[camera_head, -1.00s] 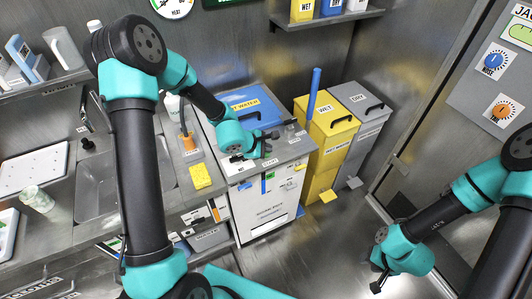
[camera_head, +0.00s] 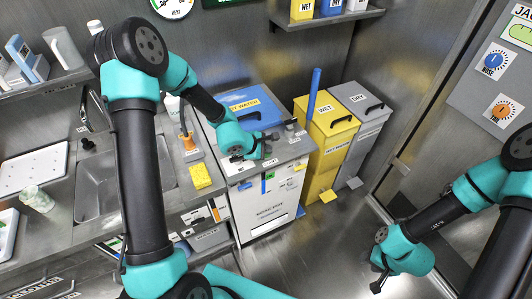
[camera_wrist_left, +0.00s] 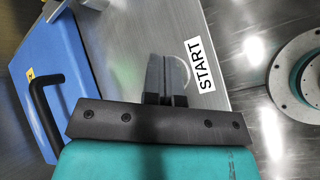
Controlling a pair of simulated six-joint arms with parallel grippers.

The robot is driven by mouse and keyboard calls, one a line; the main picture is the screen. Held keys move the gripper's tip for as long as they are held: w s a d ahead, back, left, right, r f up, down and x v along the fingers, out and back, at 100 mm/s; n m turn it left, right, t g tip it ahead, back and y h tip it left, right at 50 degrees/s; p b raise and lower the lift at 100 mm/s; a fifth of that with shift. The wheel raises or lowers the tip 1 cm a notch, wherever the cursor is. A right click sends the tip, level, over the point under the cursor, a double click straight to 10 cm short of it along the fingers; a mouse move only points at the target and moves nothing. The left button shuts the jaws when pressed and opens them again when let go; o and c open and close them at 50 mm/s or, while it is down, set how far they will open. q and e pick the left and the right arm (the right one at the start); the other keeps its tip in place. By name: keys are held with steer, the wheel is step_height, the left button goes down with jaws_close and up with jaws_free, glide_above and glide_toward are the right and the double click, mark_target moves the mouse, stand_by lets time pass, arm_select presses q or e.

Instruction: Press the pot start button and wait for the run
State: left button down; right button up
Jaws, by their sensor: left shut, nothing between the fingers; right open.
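The pot unit (camera_head: 268,210) is a pale cabinet with a blue hot-water lid (camera_head: 240,102) and a steel top. My left gripper (camera_head: 270,146) is over the front part of that top, its fingers shut and empty. In the left wrist view, the shut fingers (camera_wrist_left: 166,74) point at the steel surface, just left of the START label (camera_wrist_left: 201,65). A faint curved edge shows beside the fingertips. The button itself is hidden behind them, and I cannot tell whether they touch it. My right gripper (camera_head: 378,279) is open and empty, low over the floor at the right.
A yellow WET bin (camera_head: 327,150) and a grey DRY bin (camera_head: 365,125) stand right of the pot. A blue upright handle (camera_head: 314,90) rises between pot and bins. A sink (camera_head: 100,185) and yellow sponge (camera_head: 201,176) are left. The floor in front is clear.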

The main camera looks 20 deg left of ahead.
arm_select(q)
steer(key=shift+f, duration=0.15)
stand_by(0.5)
steer(key=shift+r, duration=0.9)
steer(key=shift+r, duration=2.5)
